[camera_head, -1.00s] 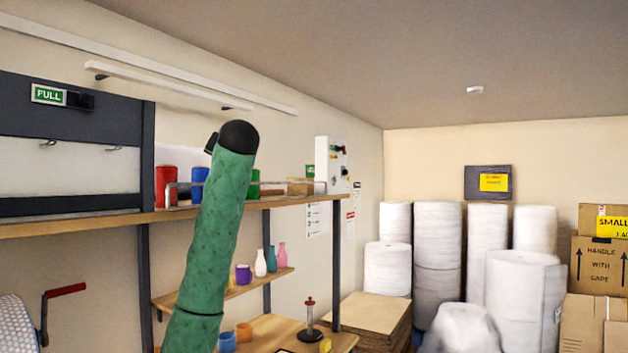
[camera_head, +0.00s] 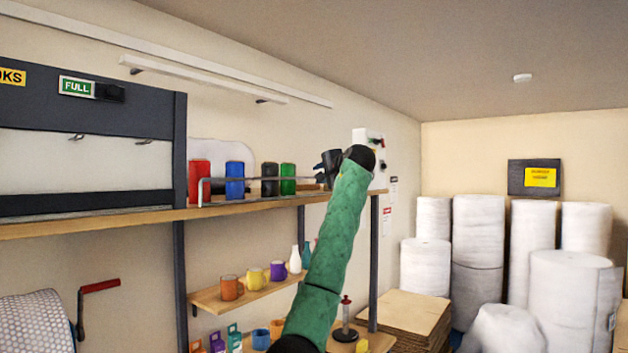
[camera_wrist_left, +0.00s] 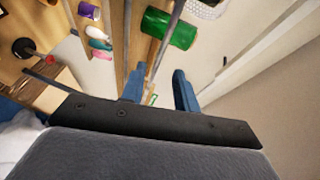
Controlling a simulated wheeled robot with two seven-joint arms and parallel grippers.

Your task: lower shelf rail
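The shelf rail (camera_head: 262,179) is a thin grey bar running in front of the cans on the upper shelf (camera_head: 150,218), above the board. Its left end bends down to the shelf. My left gripper (camera_head: 319,172) is at the rail's right end, on a green arm rising from below. In the left wrist view its two blue-grey fingers (camera_wrist_left: 158,78) stand apart, and a thin grey bar (camera_wrist_left: 165,42) runs toward the gap between them. I cannot tell whether they touch it. The rail's right end is hidden behind the gripper. My right gripper is out of view.
Red (camera_head: 199,180), blue (camera_head: 234,181), black (camera_head: 269,180) and green (camera_head: 288,179) cans stand behind the rail. A lower shelf (camera_head: 212,300) holds mugs and vases. A dark panel (camera_head: 130,105) stands left; white rolls (camera_head: 478,235) stand right.

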